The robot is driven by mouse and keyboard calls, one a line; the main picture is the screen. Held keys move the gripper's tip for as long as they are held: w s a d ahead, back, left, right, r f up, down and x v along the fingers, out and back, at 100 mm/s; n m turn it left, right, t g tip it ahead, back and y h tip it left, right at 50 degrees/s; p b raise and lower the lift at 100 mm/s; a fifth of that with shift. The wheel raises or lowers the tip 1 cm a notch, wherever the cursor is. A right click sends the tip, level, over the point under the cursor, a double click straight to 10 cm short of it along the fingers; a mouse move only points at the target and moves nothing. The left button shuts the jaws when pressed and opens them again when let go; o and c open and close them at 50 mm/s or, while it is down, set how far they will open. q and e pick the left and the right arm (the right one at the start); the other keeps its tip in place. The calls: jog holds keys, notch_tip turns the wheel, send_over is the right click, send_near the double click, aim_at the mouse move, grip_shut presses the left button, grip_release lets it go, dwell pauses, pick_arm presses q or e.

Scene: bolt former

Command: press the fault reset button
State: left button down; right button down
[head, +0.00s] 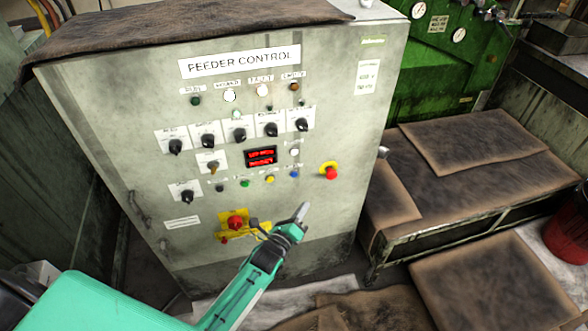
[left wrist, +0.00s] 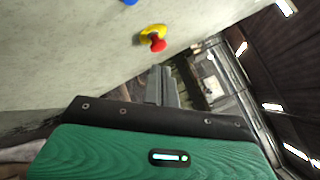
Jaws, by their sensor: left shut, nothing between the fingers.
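The grey feeder control cabinet (head: 130,120) carries a row of small push buttons: a dark one (head: 220,188), a green one (head: 244,183), a yellow one (head: 270,179) and a blue one (head: 294,174). Their labels are too small to read, so I cannot tell which is fault reset. The blue button also shows at the top edge of the left wrist view (left wrist: 130,2). My left gripper (head: 303,210) is shut and empty, below the blue button in the head view. Its fingers (left wrist: 162,78) also show in the left wrist view. My right gripper is out of view.
A red mushroom button on a yellow collar (head: 331,171) sits right of the blue button. A red rotary switch on a yellow plate (head: 235,222) is lower left of the gripper. Selector knobs and a red display (head: 261,156) are above. A low bench (head: 440,215) stands right.

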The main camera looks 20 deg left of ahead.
aim_at(294, 174)
pick_arm(q)
jog(key=shift+w+r, duration=0.1)
jog(key=shift+r, duration=0.3)
jog(key=w+a+b, duration=0.3)
jog(key=w+a, duration=0.2)
jog(key=w, duration=0.2)
jog(key=shift+w+b, duration=0.15)
jog(key=shift+b, duration=0.15)
dwell(0.4)
dwell(1.1)
jog(key=shift+w, duration=0.1)
dwell(0.4)
